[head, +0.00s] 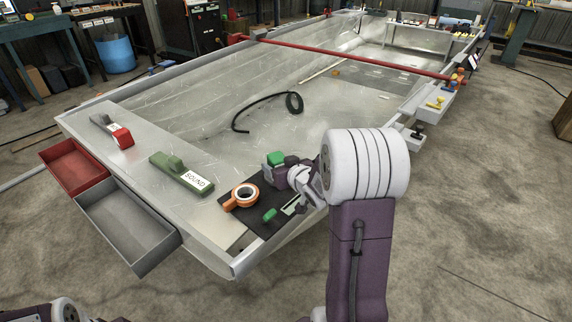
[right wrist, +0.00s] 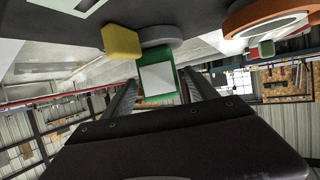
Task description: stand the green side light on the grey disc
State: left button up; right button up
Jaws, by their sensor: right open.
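The green side light (right wrist: 157,80) is a green block with a pale square face, between the two fingers of my right gripper (right wrist: 160,92). The gripper is open around it. The grey disc (right wrist: 160,35) meets the light's mat-side end in the wrist view; the light looks upright on it, though the exact contact is hard to see. In the head view the light's green top (head: 275,158) shows by my right gripper (head: 276,174), and the disc is hidden. My left gripper is out of view.
A yellow block (right wrist: 122,42) sits close beside the disc. The black mat (head: 247,224) also bears an orange tape roll (head: 232,205) and a small green piece (head: 269,214). A green block marked SOUND (head: 180,177) stands left. Red (head: 75,183) and grey (head: 165,268) trays hang outside the hull.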

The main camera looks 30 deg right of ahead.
jog(key=p+v, duration=0.1)
jog(key=v, duration=0.6)
jog(key=shift+s, duration=0.15)
